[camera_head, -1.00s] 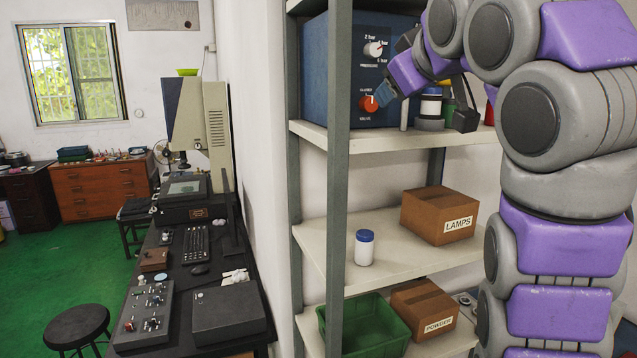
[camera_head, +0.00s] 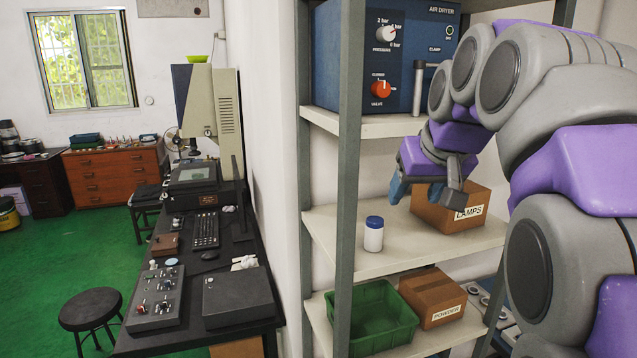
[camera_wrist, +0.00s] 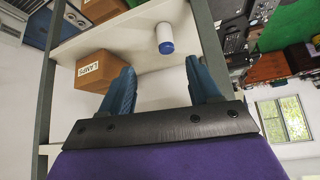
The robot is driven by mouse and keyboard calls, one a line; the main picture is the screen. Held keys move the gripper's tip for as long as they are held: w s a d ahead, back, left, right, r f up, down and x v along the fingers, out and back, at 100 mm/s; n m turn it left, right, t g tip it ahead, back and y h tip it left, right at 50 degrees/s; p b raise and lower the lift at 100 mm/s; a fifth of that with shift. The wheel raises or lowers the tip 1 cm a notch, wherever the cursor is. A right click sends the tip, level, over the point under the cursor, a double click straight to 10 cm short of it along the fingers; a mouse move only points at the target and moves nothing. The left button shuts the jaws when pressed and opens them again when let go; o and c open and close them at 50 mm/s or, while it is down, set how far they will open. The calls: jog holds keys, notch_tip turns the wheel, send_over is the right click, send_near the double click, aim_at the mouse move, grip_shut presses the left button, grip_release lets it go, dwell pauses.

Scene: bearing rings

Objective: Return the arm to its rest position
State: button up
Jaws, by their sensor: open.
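My purple and grey arm fills the right side of the head view. My gripper (camera_head: 424,192) hangs in front of the middle shelf (camera_head: 390,258), pointing down, to the left of the LAMPS box and partly in front of it. In the wrist view the two blue fingers of my gripper (camera_wrist: 160,85) are spread apart. Nothing is between them but the view of the shelf behind.
The LAMPS box (camera_head: 470,212) and a blue-capped white jar (camera_head: 373,236) stand on the middle shelf. A blue air dryer (camera_head: 400,90) sits above. A green bin (camera_head: 368,330) and the POWDER box (camera_head: 440,298) are below. A shelf post (camera_head: 350,150) stands left of my gripper.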

jog(key=s+a+f+m+g, duration=0.1)
jog(key=s+f+g, duration=0.7)
jog(key=s+f, duration=2.6)
jog(key=shift+s+a+f+g+h, duration=0.3)
jog(key=shift+a+g+h, duration=0.1)
jog(key=shift+a, duration=0.1)
jog(key=shift+r, duration=0.1)
jog(key=shift+c, duration=0.2)
